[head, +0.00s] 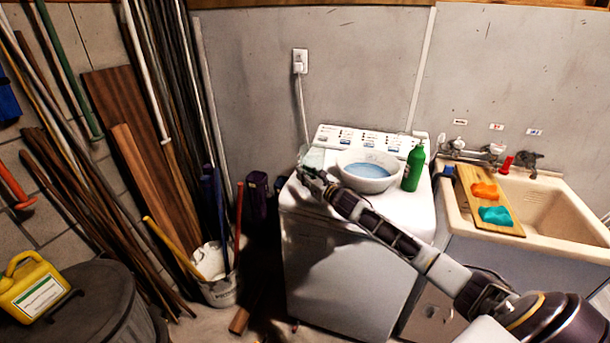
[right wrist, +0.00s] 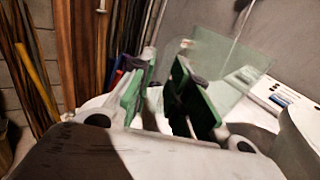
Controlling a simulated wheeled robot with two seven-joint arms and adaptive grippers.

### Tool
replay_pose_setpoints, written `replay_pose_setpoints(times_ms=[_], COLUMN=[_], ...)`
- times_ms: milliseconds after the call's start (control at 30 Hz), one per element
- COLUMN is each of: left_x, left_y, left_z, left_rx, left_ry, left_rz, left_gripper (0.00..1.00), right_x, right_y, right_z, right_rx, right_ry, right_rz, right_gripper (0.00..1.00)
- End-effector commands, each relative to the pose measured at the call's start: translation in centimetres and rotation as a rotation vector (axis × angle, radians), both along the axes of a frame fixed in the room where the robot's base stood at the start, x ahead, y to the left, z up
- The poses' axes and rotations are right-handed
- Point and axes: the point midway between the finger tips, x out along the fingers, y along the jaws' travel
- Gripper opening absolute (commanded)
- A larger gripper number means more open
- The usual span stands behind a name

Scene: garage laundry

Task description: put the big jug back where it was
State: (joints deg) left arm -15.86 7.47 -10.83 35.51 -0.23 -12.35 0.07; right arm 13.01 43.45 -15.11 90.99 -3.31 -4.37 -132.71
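The yellow jug (head: 32,287), with a handle and a white label, stands upright on the dark round lid at the lower left. A clear, greenish see-through container (head: 313,156) stands at the left back of the white washer top; it also shows in the right wrist view (right wrist: 228,72). My right gripper (head: 308,174) is over the washer's left edge, close in front of the clear container. In the right wrist view its green-padded fingers (right wrist: 160,100) are apart, with nothing clearly held between them. I cannot tell whether a finger touches the container. My left gripper is out of view.
A white bowl of blue liquid (head: 368,170) and a green bottle (head: 414,167) stand on the washer (head: 300,205), close to my right arm. A sink (head: 550,210) with a wooden board (head: 487,212) is on the right. A bucket (head: 219,290) and leaning boards stand left.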

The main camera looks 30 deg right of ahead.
Motion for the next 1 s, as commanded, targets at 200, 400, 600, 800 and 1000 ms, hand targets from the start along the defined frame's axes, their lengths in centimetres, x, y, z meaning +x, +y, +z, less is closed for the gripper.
replay_pose_setpoints(times_ms=[200,400,600,800,1000], left_x=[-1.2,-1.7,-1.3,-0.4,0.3], left_y=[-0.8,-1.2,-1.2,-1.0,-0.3], left_z=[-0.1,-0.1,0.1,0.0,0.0], left_rx=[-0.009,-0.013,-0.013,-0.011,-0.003], left_ry=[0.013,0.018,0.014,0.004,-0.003], left_rz=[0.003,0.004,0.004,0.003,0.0], left_gripper=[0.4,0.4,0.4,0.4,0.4], right_x=[0.0,0.0,-0.1,-1.1,-2.4], right_y=[0.0,0.0,0.0,-0.2,-0.4], right_z=[0.0,0.1,0.3,0.2,0.1], right_rx=[0.0,0.0,0.0,0.0,0.001], right_ry=[0.0,0.0,0.0,0.001,0.002], right_rz=[0.0,0.0,0.0,0.0,0.0], right_gripper=[0.3,0.3,0.3,0.3,0.3])
